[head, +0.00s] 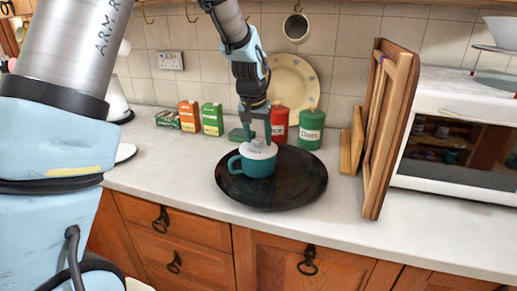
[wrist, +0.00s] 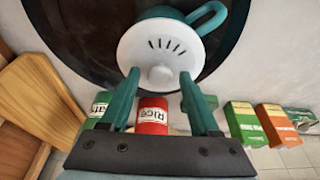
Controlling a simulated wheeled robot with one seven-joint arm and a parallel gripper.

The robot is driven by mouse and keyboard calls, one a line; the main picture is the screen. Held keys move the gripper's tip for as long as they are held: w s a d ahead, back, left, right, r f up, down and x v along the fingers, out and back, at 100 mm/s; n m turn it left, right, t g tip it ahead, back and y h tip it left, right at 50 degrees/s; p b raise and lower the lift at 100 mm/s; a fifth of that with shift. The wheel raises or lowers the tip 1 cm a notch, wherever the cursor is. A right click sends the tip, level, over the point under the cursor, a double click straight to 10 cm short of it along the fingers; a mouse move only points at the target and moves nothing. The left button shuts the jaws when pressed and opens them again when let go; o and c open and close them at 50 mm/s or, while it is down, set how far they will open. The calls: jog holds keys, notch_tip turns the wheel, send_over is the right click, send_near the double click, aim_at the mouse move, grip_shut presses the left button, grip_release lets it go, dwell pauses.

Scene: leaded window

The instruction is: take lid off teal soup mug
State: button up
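The teal soup mug (head: 258,165) stands upright on a round black tray (head: 300,190), its handle to the left. My gripper (head: 261,143) points down right above the lid. In the wrist view my gripper (wrist: 159,78) has its teal fingers apart, one on each side of the knob, with a visible gap on both sides. Nothing is held.
Red (head: 280,122) and green (head: 311,129) canisters stand close behind the tray, with a cream plate (head: 293,80) leaning on the tiles. Small cartons (head: 212,119) stand to the left. Wooden boards (head: 387,130) and a white microwave (head: 455,140) are on the right. The front left counter is clear.

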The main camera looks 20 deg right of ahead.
grip_shut()
dwell(0.5)
